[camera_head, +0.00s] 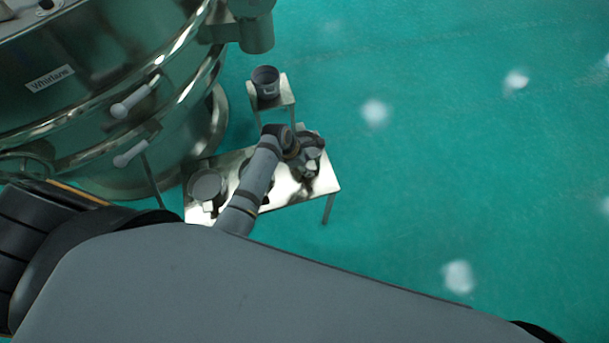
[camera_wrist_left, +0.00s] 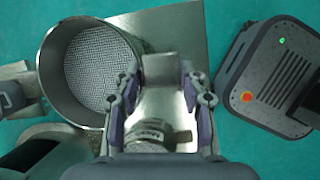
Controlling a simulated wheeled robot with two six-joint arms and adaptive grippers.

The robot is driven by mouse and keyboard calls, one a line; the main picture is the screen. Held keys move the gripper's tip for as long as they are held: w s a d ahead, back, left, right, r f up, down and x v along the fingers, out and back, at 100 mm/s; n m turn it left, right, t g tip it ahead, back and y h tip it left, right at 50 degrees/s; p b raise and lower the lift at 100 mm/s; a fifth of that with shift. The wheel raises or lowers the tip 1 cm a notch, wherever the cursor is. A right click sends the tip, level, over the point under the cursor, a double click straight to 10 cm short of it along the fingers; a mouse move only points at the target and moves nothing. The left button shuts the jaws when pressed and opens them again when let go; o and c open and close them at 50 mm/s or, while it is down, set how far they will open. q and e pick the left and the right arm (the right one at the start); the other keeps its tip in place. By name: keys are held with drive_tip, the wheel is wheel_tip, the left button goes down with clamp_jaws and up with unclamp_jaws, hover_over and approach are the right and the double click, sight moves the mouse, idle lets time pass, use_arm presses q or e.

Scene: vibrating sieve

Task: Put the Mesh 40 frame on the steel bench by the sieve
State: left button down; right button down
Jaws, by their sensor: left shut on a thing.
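The steel bench (camera_head: 318,185) stands right of the large sieve (camera_head: 100,85). My left gripper (camera_head: 304,158) is over the bench's right part, beside a round grey frame with a pale tab. A round metal frame with fine mesh (camera_wrist_left: 95,65) lies left of the fingers. A label starting with "MESH" shows close below; its number is not readable. I cannot tell how the tab joins the frame. My right gripper is not in view.
Another round frame (camera_head: 207,184) sits on the bench's left part, near the sieve. A small stand (camera_head: 287,91) behind the bench holds a dark grey pot (camera_head: 265,80). My left forearm hides the bench's middle. The green floor to the right is clear.

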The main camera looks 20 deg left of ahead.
use_arm(q)
drive_tip(key=shift+s+f, duration=0.75)
drive_tip(key=shift+f, duration=0.35)
drive_tip(key=f, duration=0.2)
drive_tip(key=f+b, duration=0.1)
drive_tip(key=shift+s+f, duration=0.35)
drive_tip(key=shift+f, duration=0.05)
drive_tip(key=c, duration=0.8)
unclamp_jaws()
drive_tip(key=shift+o, duration=0.2)
drive_tip(key=shift+r, duration=0.4)
drive_tip(key=p+v, duration=0.3)
drive_tip(key=v, duration=0.8)
